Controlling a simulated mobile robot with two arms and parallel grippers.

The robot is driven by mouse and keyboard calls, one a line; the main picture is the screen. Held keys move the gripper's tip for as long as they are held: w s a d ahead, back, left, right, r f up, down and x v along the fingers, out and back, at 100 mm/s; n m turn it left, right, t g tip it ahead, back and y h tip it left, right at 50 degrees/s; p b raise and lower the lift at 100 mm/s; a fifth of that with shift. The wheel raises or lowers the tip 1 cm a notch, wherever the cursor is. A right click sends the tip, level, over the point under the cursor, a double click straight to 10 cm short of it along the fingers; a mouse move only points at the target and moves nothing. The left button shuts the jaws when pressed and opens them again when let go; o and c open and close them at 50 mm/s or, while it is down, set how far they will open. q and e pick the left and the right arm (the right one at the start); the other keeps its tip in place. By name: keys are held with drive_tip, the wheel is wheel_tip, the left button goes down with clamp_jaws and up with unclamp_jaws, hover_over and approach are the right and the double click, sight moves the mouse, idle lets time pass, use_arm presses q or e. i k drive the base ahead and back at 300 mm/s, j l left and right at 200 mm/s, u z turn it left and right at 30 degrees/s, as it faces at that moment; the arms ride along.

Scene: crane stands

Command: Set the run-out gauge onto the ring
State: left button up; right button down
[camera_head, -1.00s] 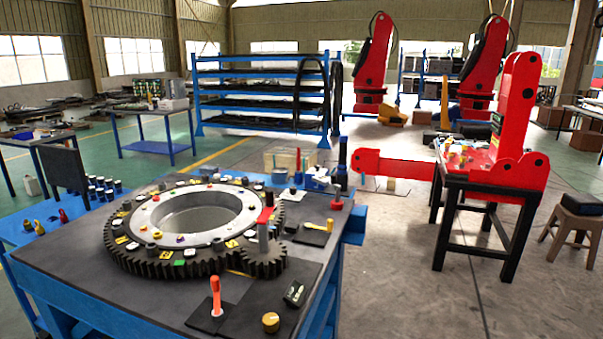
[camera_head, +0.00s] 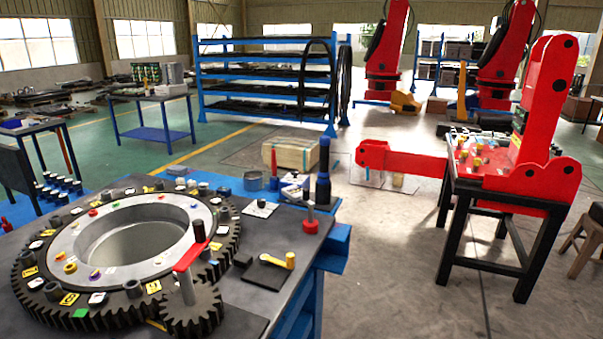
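The ring (camera_head: 60,248) is a large toothed gear with a pale inner ring (camera_head: 72,243) and an open centre, lying flat on the dark table at the lower left. Small coloured pieces, tags and grey cylinders stand around its top. A small pinion gear (camera_head: 193,318) sits at its front right edge with a grey post rising from it. A red bar with a black knob (camera_head: 198,231) shows at the top of that post. I cannot tell which object is the run-out gauge. Neither of my grippers is in view.
A yellow-handled piece (camera_head: 290,260) lies on a black pad right of the ring. A red-based peg (camera_head: 310,222) and a dark cylinder (camera_head: 323,188) stand near the table's right edge. A red arm on a black stand (camera_head: 520,200) is at right. Open floor lies between.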

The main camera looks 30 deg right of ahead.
sight(294, 193)
drive_tip(key=i+l, duration=0.15)
drive_tip(key=l, duration=0.25)
drive_tip(key=i+l, duration=0.1)
drive_tip(key=l, duration=0.25)
drive_tip(key=i+l, duration=0.15)
drive_tip(key=l, duration=0.25)
drive_tip(key=i+l+u, duration=0.1)
drive_tip(key=l, duration=0.25)
drive_tip(key=i+l, duration=0.15)
drive_tip(key=l, duration=0.25)
drive_tip(key=i+l, duration=0.1)
drive_tip(key=l, duration=0.3)
